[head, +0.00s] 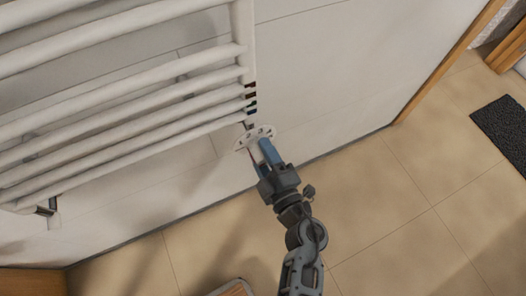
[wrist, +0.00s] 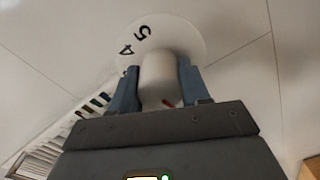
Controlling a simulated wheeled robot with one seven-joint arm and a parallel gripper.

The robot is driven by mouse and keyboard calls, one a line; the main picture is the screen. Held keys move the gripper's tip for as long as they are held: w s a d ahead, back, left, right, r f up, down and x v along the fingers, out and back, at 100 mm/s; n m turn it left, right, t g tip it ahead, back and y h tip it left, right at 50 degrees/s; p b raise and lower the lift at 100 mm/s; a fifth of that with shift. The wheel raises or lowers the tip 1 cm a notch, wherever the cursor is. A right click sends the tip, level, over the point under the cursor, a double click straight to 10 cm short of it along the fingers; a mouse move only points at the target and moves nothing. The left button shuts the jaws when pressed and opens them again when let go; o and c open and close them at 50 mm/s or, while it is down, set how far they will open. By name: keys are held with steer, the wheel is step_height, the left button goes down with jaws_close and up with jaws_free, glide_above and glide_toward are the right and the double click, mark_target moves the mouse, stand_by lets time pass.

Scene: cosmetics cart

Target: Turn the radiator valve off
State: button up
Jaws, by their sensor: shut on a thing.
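The radiator valve is a white knob (wrist: 158,72) on a round white dial (wrist: 185,38). The digits 4 and 5 show on the dial in the wrist view, and a small red mark shows low on the knob. In the head view the dial (head: 265,131) is at the lower right end of the white radiator (head: 243,40). My gripper (wrist: 160,88) is shut on the knob, one blue finger on each side. In the head view my gripper (head: 268,151) hides most of the knob. The rest of the dial's digits are hidden or too small to read.
The tiled wall (head: 330,60) is close behind the valve. Small coloured marks (head: 251,96) show on the radiator post just above it. The tiled floor (head: 390,220) is clear at right, up to a dark mat (head: 503,130) and a wooden frame (head: 450,60).

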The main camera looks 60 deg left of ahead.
steer(key=shift+f, duration=0.1)
steer(key=o, duration=1)
steer(key=shift+o, duration=0.2)
steer(key=shift+d, duration=0.1)
steer(key=d+p, duration=0.1)
steer(key=d, duration=0.6)
steer(key=shift+s+d+p, duration=0.3)
steer(key=shift+d, duration=0.05)
